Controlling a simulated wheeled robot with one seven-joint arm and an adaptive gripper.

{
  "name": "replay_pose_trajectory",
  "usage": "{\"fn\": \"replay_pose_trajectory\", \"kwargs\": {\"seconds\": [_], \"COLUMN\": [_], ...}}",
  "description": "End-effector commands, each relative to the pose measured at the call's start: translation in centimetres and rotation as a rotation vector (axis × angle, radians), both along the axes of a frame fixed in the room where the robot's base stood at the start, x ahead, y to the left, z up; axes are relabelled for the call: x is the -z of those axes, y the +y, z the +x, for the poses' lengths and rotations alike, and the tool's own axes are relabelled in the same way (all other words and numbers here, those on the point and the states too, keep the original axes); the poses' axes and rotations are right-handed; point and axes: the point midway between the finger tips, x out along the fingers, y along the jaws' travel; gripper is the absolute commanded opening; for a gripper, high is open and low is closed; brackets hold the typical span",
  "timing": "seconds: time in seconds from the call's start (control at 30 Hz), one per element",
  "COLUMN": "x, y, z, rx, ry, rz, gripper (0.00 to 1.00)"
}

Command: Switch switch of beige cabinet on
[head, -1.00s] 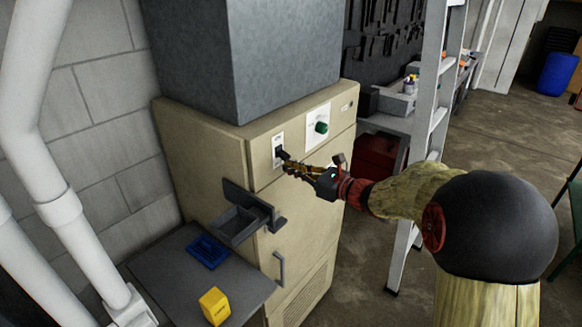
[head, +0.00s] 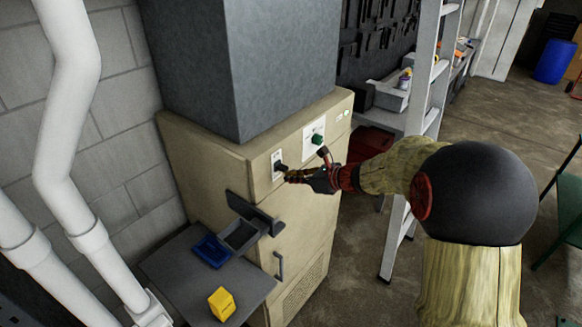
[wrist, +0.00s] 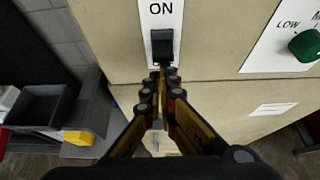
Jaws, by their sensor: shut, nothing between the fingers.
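The beige cabinet (head: 305,225) stands against the block wall. Its black switch (head: 280,166) sits on a white plate on the upper front; in the wrist view the switch (wrist: 162,44) is just below the word ON. My gripper (head: 287,175) is at the cabinet front, with its fingers together and nothing between them. In the wrist view the fingertips (wrist: 160,74) are right at the lower end of the switch; I cannot tell whether they touch it.
A green knob (head: 317,139) is on a white plate right of the switch. A side table holds a blue tray (head: 211,251) and a yellow block (head: 222,303). A ladder (head: 424,110) stands to the right.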

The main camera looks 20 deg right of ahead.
Motion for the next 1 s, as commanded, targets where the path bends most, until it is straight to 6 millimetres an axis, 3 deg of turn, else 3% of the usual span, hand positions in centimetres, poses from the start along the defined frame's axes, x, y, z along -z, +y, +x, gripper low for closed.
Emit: {"fn": "replay_pose_trajectory", "kwargs": {"seconds": [0.03,0.57,1.0], "x": [-1.0,-0.8,-2.6], "y": [0.0,-0.1,-0.1], "z": [0.0,-0.1,-0.1], "rx": [-0.002,0.0,0.0], "ry": [0.019,0.103,0.1], "rz": [-0.015,-0.075,-0.074], "gripper": [0.0,0.0,0.0]}}
